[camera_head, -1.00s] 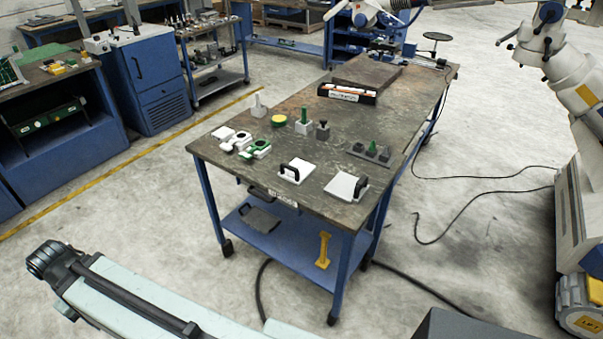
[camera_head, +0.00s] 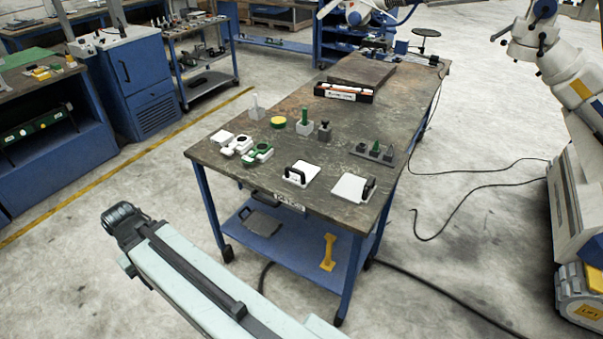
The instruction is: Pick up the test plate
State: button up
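Two flat white plates with black handles lie on the near end of the worktable (camera_head: 335,222). I cannot tell which one is the test plate. My arm reaches in from the bottom edge at lower left, ending at a dark joint in front of the table's left leg, well apart from the plates. No gripper fingers show.
White and green parts (camera_head: 258,153), grey blocks with knobs (camera_head: 324,130) and a dark grey holder (camera_head: 372,151) stand behind the plates. The lower shelf (camera_head: 285,245) holds a yellow piece (camera_head: 328,252). A large white robot (camera_head: 580,190) stands at right. Cables cross the floor.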

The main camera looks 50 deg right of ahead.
aim_at(300, 175)
jog(key=i, duration=0.9)
jog(key=u, duration=0.05)
